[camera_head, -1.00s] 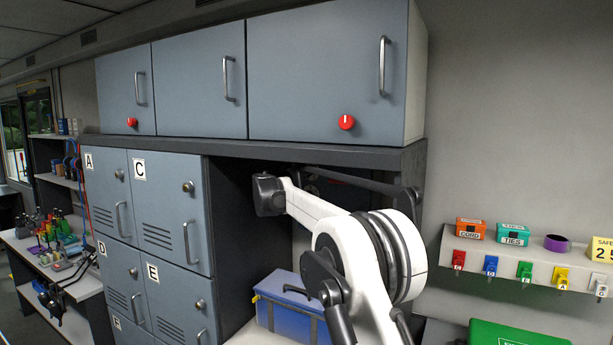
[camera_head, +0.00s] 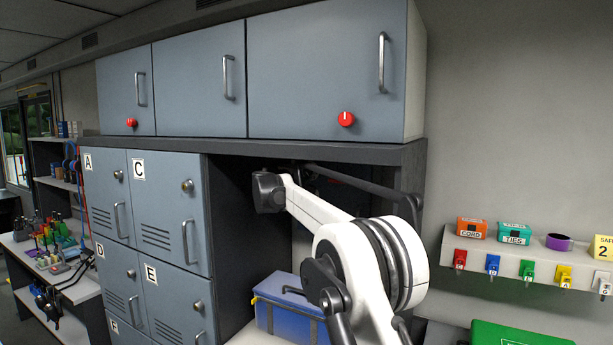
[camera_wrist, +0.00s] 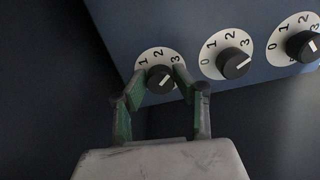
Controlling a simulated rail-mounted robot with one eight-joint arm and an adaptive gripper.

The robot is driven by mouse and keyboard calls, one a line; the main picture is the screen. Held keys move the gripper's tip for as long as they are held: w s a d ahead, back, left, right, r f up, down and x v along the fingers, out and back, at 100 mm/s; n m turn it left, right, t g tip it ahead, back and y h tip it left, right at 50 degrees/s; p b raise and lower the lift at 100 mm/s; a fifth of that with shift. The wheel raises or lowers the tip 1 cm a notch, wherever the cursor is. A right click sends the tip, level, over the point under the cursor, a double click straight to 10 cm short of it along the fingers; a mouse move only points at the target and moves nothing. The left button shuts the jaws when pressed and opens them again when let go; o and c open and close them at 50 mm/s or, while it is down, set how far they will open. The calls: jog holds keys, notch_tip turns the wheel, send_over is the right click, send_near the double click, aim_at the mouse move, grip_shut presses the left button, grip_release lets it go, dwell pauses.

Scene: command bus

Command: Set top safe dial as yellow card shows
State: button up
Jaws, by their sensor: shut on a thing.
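A blue-grey safe face in the wrist view carries three black dials on white number rings. My gripper (camera_wrist: 159,82) has its green-padded fingers on either side of the leftmost dial (camera_wrist: 160,79), shut on it. Its white pointer mark slants up and right, around 2 to 3. The middle dial (camera_wrist: 234,64) points toward 3; the right dial (camera_wrist: 303,46) is cut by the frame edge. Which dial is the top one I cannot tell from this view. My gripper is hidden there.
A blue toolbox (camera_head: 290,306) sits in the dark alcove under my arm. Grey lockers (camera_head: 170,215) stand left, and a blue overhead cabinet (camera_head: 310,75) hangs above. A shelf (camera_head: 480,248) with small boxes and coloured key tags is at right.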

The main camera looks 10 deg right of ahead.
jog(key=n, duration=0.4)
jog(key=shift+n, duration=1.9)
jog(key=o, duration=1.1)
jog(key=shift+o, duration=0.2)
jog(key=v, duration=1.2)
jog(key=shift+r, duration=0.1)
